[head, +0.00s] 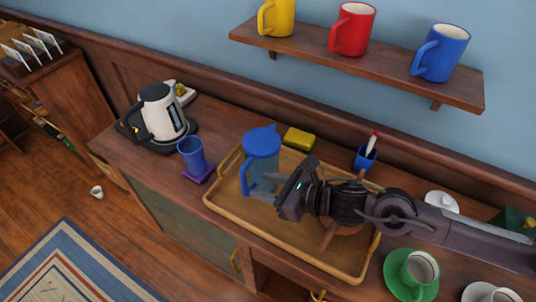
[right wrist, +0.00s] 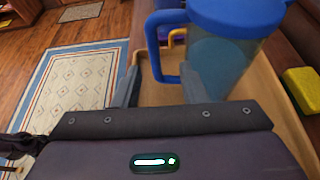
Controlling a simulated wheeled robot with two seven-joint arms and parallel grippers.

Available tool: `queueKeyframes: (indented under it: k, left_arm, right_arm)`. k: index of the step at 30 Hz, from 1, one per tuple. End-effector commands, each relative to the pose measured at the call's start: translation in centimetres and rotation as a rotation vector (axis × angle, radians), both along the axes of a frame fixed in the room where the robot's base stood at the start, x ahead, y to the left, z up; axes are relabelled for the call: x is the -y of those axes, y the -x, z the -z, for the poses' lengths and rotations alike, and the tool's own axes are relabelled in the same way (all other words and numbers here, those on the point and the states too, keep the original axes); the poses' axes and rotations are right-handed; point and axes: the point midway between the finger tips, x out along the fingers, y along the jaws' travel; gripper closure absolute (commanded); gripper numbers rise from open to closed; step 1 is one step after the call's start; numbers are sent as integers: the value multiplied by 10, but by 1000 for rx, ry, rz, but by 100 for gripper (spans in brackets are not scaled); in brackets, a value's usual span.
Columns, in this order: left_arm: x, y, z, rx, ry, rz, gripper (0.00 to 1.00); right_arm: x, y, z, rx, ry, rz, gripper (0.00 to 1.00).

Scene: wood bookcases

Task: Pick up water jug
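The water jug (head: 262,163) has a blue lid, a blue handle and a clear body with bluish contents. It stands upright at the left part of a wooden tray (head: 228,205). My right gripper (head: 283,187) is close beside the jug, to its right in the head view. In the right wrist view the jug (right wrist: 222,55) is just beyond the fingers, and its blue handle appears ahead of the gap between them (right wrist: 158,82). The fingers are apart and hold nothing; I cannot tell whether they touch the jug. My left gripper is not in view.
A kettle (head: 160,117) and a blue cup (head: 192,154) stand left of the tray. A yellow sponge (head: 299,138) and a blue holder (head: 365,158) are behind it. A green cup (head: 418,270) stands at front right. A shelf (head: 300,48) with mugs hangs above.

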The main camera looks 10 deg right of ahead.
Motion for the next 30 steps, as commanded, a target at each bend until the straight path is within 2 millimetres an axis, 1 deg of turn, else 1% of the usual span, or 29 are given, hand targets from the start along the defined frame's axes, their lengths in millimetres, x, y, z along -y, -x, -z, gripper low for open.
queueKeyframes:
  k: [1, 6, 9, 14, 18, 22, 26, 27, 30]
  left_arm:
    - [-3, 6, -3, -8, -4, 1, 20]
    - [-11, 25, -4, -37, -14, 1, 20]
    - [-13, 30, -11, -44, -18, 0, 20]
    - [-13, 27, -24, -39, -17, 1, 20]
    - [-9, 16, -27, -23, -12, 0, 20]
    - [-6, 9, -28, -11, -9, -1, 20]
    - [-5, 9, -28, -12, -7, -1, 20]
    - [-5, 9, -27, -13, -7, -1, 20]
    - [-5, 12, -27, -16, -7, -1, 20]
  right_arm:
    - [-5, -3, -1, 0, -4, -1, 62]
    - [-13, -9, 4, 0, -1, 0, 62]
    - [-21, -14, 6, -1, -2, 1, 62]
    - [-39, -25, 14, -1, -3, 1, 62]
    - [-49, -33, 21, 0, -3, 1, 62]
    - [-51, -34, 24, 0, -1, 0, 62]
    - [-50, -34, 25, 0, 0, 1, 62]
    - [-50, -34, 25, 0, 0, 1, 63]
    - [-50, -34, 25, 0, 0, 1, 76]
